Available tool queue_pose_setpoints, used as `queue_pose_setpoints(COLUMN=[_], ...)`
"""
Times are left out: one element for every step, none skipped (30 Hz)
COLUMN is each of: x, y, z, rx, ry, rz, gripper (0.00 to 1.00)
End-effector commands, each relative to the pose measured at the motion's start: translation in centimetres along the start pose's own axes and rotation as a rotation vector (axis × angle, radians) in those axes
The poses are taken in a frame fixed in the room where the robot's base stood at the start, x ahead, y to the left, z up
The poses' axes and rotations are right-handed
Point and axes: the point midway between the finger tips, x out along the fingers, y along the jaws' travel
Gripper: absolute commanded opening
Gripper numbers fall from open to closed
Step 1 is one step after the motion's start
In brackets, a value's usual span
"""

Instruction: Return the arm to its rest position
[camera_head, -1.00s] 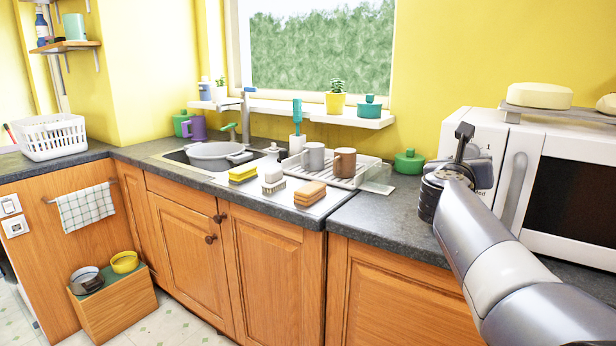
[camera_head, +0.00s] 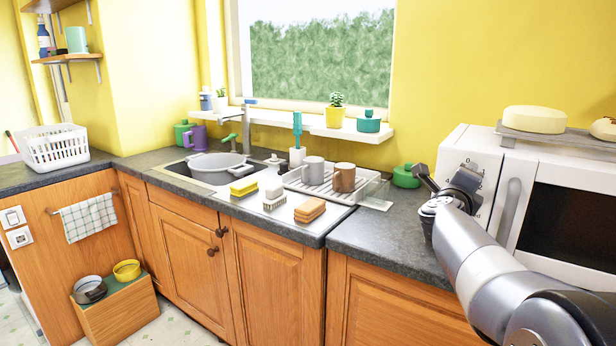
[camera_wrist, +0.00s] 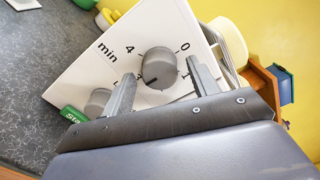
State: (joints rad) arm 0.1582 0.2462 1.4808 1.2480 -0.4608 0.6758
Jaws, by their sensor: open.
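My arm (camera_head: 482,262) reaches up from the lower right corner in the head view. My gripper (camera_head: 446,182) is at its far end, in front of the left part of the white microwave (camera_head: 548,202). Its two fingers are spread, with nothing between them. In the wrist view my gripper (camera_wrist: 162,78) is open, its fingers on either side of a grey knob (camera_wrist: 157,68) in the picture. The knob is on the microwave's white panel. I cannot tell how far the fingers are from it.
The dark counter (camera_head: 385,237) runs beneath my gripper. A green lidded pot (camera_head: 405,177) stands left of it, beside a dish rack (camera_head: 366,190) with two mugs. Sponges and a brush sit by the sink pot (camera_head: 215,168). A tray (camera_head: 560,138) rests on the microwave.

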Motion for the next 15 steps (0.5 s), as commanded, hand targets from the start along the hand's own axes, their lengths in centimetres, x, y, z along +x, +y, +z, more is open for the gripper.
queue_pose_setpoints(x=[0.01,0.01,0.01,0.01,0.0,0.0,0.0,0.0,-0.01,-0.01,-0.01,-0.01,-0.01,-0.01,-0.01], y=[-0.29,-0.29,-0.28,-0.3,-0.33,-0.35,-0.36,-0.37,-0.35,-0.36,-0.37,-0.38,-0.4,-0.4,-0.39], z=[0.08,0.08,0.07,0.07,0.07,0.07,0.08,0.09,0.08,0.09,0.1,0.11,0.12,0.12,0.11], rx=[-0.055,-0.091,-0.138,-0.174,-0.21,-0.256,-0.292,-0.327,-0.373,-0.408,-0.443,-0.489,-0.524,-0.558,-0.603], ry=[0.001,0.001,0.001,0.001,0.001,0.002,0.001,0.001,0.001,0.001,0.001,0.0,0.0,0.0,0.001], rz=[0.002,0.002,0.002,0.002,0.001,0.001,0.001,0.001,0.002,0.001,0.001,0.002,0.001,0.001,0.002], gripper=[0.57,0.57,0.57,0.57,0.57,0.57,0.57,0.57,0.57,0.57,0.57,0.57,0.57,0.57,0.57])
